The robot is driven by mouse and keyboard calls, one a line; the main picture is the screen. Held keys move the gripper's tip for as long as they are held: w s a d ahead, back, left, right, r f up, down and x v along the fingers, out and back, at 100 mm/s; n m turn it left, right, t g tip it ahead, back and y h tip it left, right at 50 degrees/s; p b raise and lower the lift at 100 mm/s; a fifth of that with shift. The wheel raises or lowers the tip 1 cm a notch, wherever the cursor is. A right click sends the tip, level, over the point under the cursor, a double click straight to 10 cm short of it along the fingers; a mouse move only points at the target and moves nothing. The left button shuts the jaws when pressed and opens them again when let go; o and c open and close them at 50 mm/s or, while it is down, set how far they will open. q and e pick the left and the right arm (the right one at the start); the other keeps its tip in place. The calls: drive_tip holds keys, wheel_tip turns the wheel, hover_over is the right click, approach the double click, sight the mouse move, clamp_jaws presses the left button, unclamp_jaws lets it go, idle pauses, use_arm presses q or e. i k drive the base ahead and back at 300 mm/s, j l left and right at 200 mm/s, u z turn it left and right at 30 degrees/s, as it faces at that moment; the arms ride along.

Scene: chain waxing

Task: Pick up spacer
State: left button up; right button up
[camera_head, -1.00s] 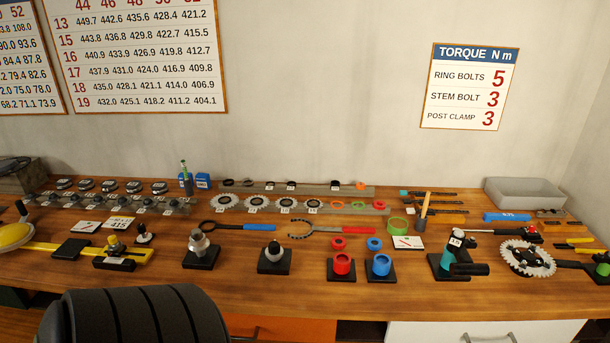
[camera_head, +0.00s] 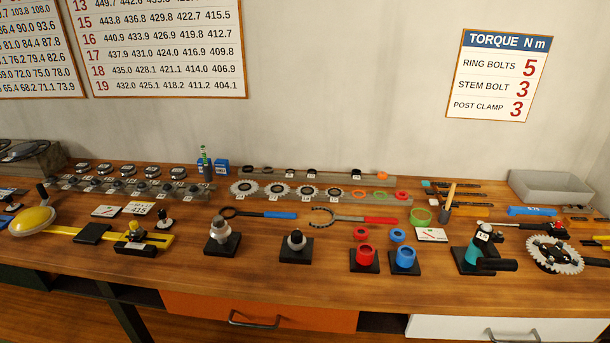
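No gripper of mine shows in the head view. The spacer is not clearly identifiable. Small dark rings, one of them (camera_head: 312,173), and an orange one (camera_head: 383,176) stand along the back rail. Orange, green and red rings lie on the front rail, the red ring (camera_head: 401,195) at its right end. A loose red ring (camera_head: 361,233) and a loose blue ring (camera_head: 398,235) lie behind a red cup (camera_head: 365,254) and a blue cup (camera_head: 404,257), each on a black base. A larger green ring (camera_head: 421,216) lies to their right.
The wooden bench (camera_head: 270,275) has a clear front strip. Several toothed sprockets (camera_head: 245,188) stand in a row. Two black-based fittings (camera_head: 222,237) stand near the front. A blue-handled tool (camera_head: 280,215), a teal stand (camera_head: 478,250), a chainring (camera_head: 553,256) and a grey tray (camera_head: 551,187) also occupy it.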

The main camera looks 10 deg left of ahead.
sight(311, 175)
drive_tip(key=u, duration=0.2)
drive_tip(key=i+j, duration=0.2)
drive_tip(key=i+j+z, duration=0.5)
drive_tip(key=i+j, duration=0.5)
drive_tip(key=j, duration=0.15)
